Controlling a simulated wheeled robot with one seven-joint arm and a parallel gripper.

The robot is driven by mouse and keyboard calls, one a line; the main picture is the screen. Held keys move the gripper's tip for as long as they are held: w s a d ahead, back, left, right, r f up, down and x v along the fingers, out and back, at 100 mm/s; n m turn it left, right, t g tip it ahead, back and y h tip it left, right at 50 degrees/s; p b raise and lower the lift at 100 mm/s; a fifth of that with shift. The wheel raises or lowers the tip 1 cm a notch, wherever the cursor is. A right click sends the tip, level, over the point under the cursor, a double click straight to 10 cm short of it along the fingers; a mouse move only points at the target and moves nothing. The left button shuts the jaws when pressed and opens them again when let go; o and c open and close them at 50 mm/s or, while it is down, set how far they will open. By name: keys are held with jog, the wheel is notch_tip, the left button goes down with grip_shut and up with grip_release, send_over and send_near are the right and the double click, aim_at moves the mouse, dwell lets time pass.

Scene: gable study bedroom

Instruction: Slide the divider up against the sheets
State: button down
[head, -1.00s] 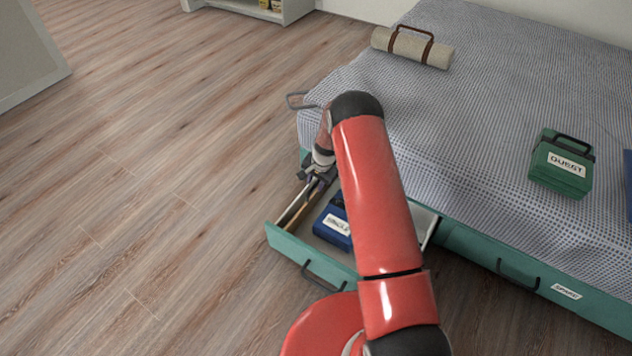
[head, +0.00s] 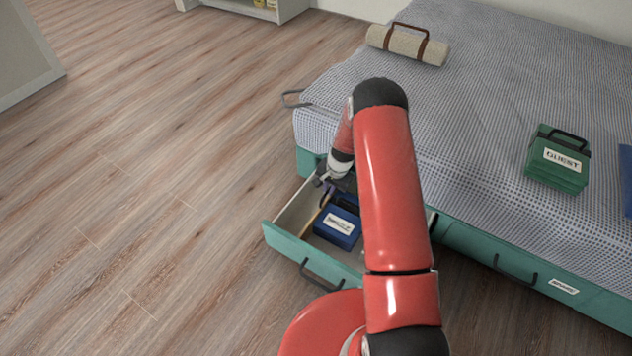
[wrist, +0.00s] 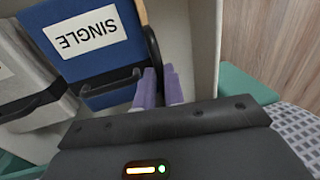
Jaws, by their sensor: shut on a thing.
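The divider (head: 316,216) is a thin tan board standing in the open drawer, along the left side of the blue sheet pack (head: 331,238) labelled SINGLE. In the wrist view the divider's tan edge (wrist: 141,11) shows close beside the blue pack (wrist: 101,62); I cannot tell whether they touch all along. My gripper (head: 325,182) is low at the drawer's far part. Its purple fingers (wrist: 161,80) are shut on the divider, though the grip itself is partly hidden.
The drawer (head: 290,242) is pulled out from under the bed, with free room left of the divider. A pale grey pack (wrist: 25,85) lies beyond the blue one. A green GUEST pack (head: 560,161) and a rolled blanket (head: 408,43) lie on the bed.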

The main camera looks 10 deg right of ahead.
jog(key=shift+s+d, duration=1.05)
jog(key=shift+s, duration=0.05)
jog(key=c, duration=1.5)
grip_release()
notch_tip(320, 180, up, 8)
jog(key=s+d, duration=0.1)
jog(key=shift+f, duration=0.2)
